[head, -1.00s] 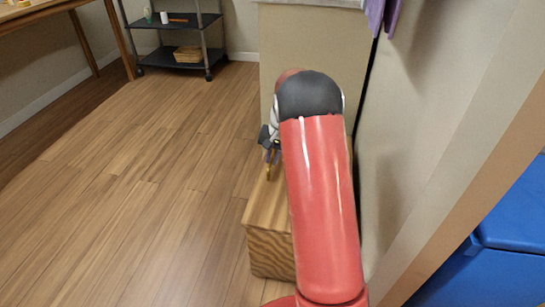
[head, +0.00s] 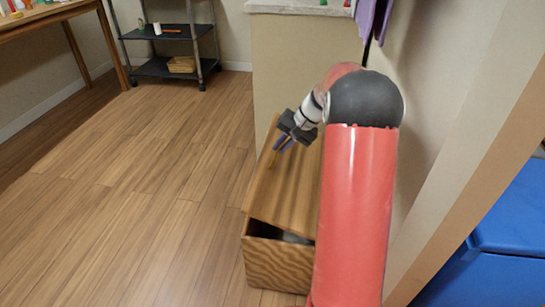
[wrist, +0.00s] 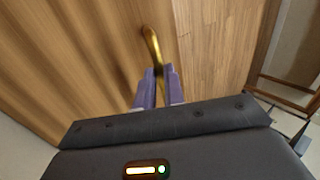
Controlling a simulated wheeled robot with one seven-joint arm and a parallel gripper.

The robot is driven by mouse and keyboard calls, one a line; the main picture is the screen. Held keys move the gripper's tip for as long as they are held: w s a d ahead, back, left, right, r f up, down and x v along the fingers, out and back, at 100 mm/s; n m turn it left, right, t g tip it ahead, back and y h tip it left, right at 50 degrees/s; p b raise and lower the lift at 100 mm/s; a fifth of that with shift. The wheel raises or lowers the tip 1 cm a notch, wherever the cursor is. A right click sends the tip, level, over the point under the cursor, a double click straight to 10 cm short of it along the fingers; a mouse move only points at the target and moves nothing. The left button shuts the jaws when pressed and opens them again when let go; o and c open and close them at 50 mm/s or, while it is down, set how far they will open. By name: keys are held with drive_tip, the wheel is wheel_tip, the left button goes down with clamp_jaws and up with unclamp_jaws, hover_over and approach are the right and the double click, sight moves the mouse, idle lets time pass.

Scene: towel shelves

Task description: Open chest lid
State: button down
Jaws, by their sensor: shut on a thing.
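The wooden chest (head: 278,266) stands on the floor against the wall at the right, partly hidden behind my red arm. Its lid (head: 290,190) is tilted up, and a dark gap shows between lid and box at the near end. Something pale shows inside the gap. My gripper (head: 281,146) is at the lid's raised left edge. In the wrist view the purple fingers (wrist: 157,78) are shut on the gold handle (wrist: 151,42), which stands out from the wooden lid.
A black shelf cart (head: 170,50) stands at the back, with a wooden table (head: 50,25) at the upper left. A beige counter (head: 305,65) is behind the chest. A blue bin (head: 500,240) is at the right. The wooden floor left of the chest is clear.

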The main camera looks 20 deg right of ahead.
drive_tip(key=s+d+r+t+y, duration=0.1)
drive_tip(key=s+d+r+y, duration=0.1)
drive_tip(key=s+d+r, duration=0.1)
drive_tip(key=shift+d+r+t, duration=0.3)
drive_tip(key=shift+d+r, duration=0.35)
drive_tip(key=shift+r, duration=0.35)
